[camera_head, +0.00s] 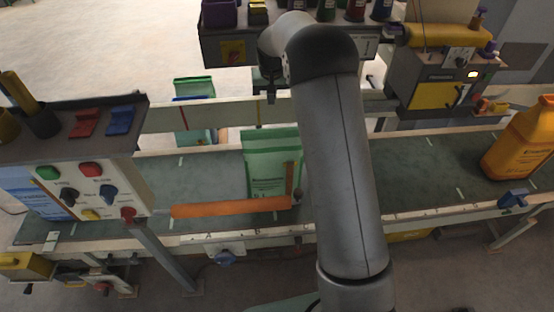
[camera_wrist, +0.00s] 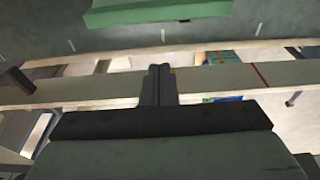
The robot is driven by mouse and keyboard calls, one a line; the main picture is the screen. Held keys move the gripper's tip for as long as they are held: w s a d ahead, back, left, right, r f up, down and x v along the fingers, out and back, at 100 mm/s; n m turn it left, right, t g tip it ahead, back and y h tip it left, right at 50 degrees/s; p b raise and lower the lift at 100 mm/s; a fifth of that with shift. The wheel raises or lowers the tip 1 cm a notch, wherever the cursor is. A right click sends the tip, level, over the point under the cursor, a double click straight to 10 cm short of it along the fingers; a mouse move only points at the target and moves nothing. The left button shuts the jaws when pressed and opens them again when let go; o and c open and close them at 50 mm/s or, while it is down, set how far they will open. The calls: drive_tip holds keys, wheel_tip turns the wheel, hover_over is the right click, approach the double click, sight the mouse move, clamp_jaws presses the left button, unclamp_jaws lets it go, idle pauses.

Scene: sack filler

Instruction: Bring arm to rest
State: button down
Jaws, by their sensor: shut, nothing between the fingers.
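My arm (camera_head: 340,160) rises across the middle of the head view, bends at the top and hangs down toward the far side of the conveyor. My gripper (camera_head: 271,98) is small and partly dark there, above the far rail. In the wrist view my gripper's two fingers (camera_wrist: 158,84) lie together, shut, with nothing between them. A green sack (camera_head: 268,160) stands on the conveyor belt (camera_head: 215,172), to the left of my arm; its edge also shows at the top of the wrist view (camera_wrist: 150,12), apart from the fingers.
A control box (camera_head: 85,190) with buttons stands at left. An orange bar (camera_head: 230,207) lies along the near belt side. An orange jug (camera_head: 525,140) stands at right. A second green sack (camera_head: 194,90) is beyond the far rail. A machine (camera_head: 440,80) and a loaded shelf (camera_head: 230,50) stand behind.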

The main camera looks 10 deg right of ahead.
drive_tip(key=shift+r, duration=0.9)
drive_tip(key=s+r, duration=0.6)
drive_tip(key=s, duration=0.5)
drive_tip(key=s+n+g, duration=0.1)
drive_tip(key=s, duration=3.1)
drive_tip(key=shift+f, duration=0.45)
